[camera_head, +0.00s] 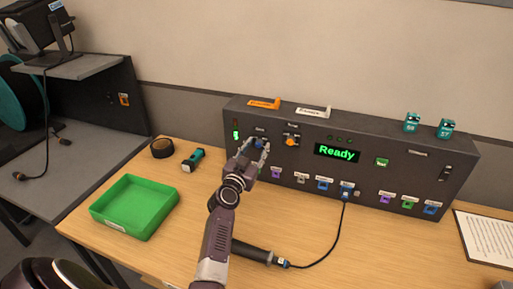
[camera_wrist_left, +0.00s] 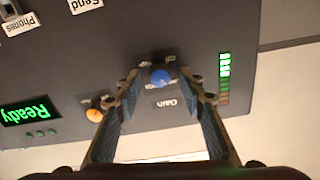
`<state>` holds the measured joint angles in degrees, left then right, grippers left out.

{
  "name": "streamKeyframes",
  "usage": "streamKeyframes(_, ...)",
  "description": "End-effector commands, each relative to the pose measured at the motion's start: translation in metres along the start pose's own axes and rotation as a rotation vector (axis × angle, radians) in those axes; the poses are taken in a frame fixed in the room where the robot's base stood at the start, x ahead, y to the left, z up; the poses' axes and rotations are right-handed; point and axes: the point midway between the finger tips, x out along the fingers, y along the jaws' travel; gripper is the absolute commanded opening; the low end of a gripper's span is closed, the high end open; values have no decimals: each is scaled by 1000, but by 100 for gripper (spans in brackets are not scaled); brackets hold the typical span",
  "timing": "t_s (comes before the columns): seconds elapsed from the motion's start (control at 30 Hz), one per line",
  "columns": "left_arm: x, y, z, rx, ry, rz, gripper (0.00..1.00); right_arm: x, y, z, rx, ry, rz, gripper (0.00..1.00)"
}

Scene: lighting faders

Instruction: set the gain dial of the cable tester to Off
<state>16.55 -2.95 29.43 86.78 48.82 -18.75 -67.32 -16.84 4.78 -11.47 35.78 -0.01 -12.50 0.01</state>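The cable tester (camera_head: 350,150) is a long dark box at the back of the wooden table, with a green "Ready" display (camera_head: 337,153). Its blue gain dial (camera_wrist_left: 160,76) sits by a "Gain" label in the left wrist view, which shows the panel upside down. In the head view the dial is largely covered by my left gripper (camera_head: 257,146). In the wrist view the left gripper (camera_wrist_left: 160,78) is open, a fingertip on each side of the dial with gaps showing. The dial's pointer setting is too small to read. My right gripper is out of view.
An orange knob (camera_head: 292,141) is right of the gain dial. Several coloured sockets line the panel's lower part; a black cable (camera_head: 334,232) hangs from one to a dark handle (camera_head: 250,254). A green tray (camera_head: 135,207), a torch (camera_head: 193,159) and a dark roll (camera_head: 162,148) lie left.

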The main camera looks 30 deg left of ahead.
Motion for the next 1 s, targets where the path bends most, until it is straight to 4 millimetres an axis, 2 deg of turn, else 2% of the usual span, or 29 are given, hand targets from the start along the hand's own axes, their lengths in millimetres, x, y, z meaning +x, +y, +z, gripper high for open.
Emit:
streamKeyframes(0.07, 0, 0, 0, 0, 0, 0, 35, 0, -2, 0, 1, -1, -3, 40)
streamKeyframes(0.4, 0, 0, 0, 0, 0, 0, 0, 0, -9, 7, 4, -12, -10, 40)
streamKeyframes(0.73, -1, 0, 0, -35, 0, 1, 0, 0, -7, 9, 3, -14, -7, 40)
streamKeyframes(1.0, -1, 0, 0, -190, 0, 1, 0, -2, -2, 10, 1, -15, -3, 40)
